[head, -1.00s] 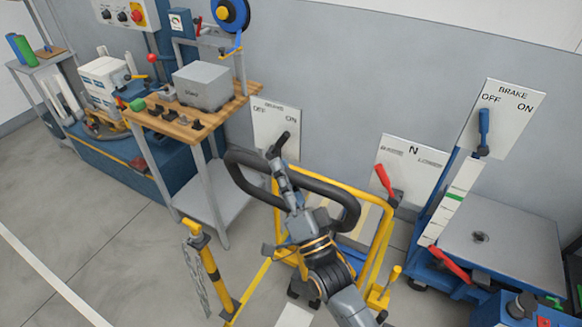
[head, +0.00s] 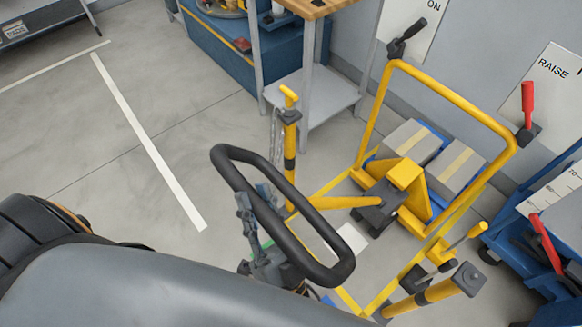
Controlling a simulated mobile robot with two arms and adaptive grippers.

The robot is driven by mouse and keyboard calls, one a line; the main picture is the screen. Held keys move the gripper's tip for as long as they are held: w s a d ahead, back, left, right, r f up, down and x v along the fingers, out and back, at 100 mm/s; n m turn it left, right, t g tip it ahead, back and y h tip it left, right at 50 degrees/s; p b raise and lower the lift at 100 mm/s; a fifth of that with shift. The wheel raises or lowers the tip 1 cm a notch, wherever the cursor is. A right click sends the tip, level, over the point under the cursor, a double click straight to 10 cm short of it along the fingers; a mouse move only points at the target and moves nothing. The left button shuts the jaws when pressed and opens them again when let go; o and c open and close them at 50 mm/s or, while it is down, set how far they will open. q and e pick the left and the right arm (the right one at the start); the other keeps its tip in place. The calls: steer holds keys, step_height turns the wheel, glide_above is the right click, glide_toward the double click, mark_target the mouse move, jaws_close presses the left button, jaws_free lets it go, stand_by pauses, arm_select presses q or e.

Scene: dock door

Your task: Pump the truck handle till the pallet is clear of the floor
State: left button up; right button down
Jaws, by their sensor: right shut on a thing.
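The truck handle is a black loop (head: 320,218) at the end of a yellow shaft (head: 345,203), which runs right to the yellow pump body (head: 405,174). My right gripper (head: 258,206) is shut on the loop's near left bar. The handle is tilted well over toward me. The blue pallet (head: 470,204) carries grey boxes with tan tape (head: 408,140) behind the pump body. Its underside is hidden, so I cannot tell whether it touches the floor. My left gripper is not in view.
A yellow tubular frame (head: 448,92) stands around the pump and load. Yellow posts (head: 290,150) stand beside it. A wooden-topped bench (head: 305,8) is behind, and a blue cart with a red lever (head: 545,243) is at right. The floor at left is clear, with a white line (head: 145,140).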

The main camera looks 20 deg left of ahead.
steer(key=shift+n+g+y, duration=0.3)
steer(key=shift+n+y, duration=0.1)
steer(key=shift+n, duration=0.2)
steer(key=shift+s+a+f+b, duration=0.3)
steer(key=shift+s+a+f, duration=0.1)
steer(key=shift+s+f, duration=0.3)
steer(key=shift+s+a+f+b, duration=0.3)
steer(key=shift+s+a+f, duration=0.05)
steer(key=shift+s+f, duration=0.35)
steer(key=c, duration=1.1)
jaws_free()
steer(key=v, duration=1.2)
steer(key=shift+w+d, duration=0.1)
